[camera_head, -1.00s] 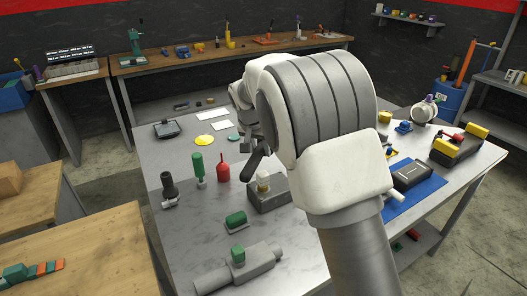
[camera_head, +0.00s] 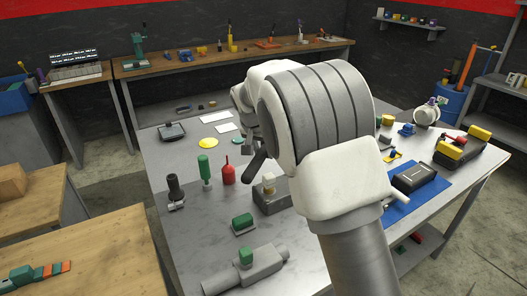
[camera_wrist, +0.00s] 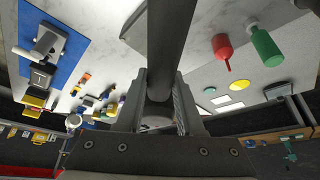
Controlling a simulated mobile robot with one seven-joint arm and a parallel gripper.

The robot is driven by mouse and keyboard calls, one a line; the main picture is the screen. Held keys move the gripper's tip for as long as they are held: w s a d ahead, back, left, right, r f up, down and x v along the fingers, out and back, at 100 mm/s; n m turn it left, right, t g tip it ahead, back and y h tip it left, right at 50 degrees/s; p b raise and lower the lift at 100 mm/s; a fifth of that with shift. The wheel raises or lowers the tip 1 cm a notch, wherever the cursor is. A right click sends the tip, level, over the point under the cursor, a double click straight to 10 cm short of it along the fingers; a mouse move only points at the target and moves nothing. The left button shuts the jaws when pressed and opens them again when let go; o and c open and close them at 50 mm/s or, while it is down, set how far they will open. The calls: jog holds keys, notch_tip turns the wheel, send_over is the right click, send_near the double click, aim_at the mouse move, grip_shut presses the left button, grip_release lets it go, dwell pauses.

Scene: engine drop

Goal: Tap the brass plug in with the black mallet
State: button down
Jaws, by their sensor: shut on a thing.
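My gripper (camera_wrist: 158,88) is shut on the handle of the black mallet (camera_wrist: 172,40), which runs from between the fingers to the top edge in the wrist view. In the head view a short dark part of the mallet (camera_head: 257,163) shows below my wrist, tilted; its whole shape cannot be made out. The brass plug (camera_head: 268,178) stands upright in the top of a grey block (camera_head: 272,197), just right of and below that dark part. I cannot tell whether mallet and plug touch. In the wrist view the grey block (camera_wrist: 133,35) is partly hidden behind the handle.
A green bottle (camera_head: 204,167), a red bottle (camera_head: 228,173) and a dark upright tool (camera_head: 175,190) stand left of the block. A grey part with a green piece (camera_head: 245,270) lies in front. A blue mat (camera_head: 420,199) holds a dark box at right.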

jog(key=shift+f+b, duration=1.8)
jog(key=shift+f, duration=0.65)
jog(key=shift+f+b, duration=0.75)
jog(key=shift+s+d+r, duration=0.2)
jog(key=shift+s+r, duration=0.05)
jog(key=shift+s, duration=0.05)
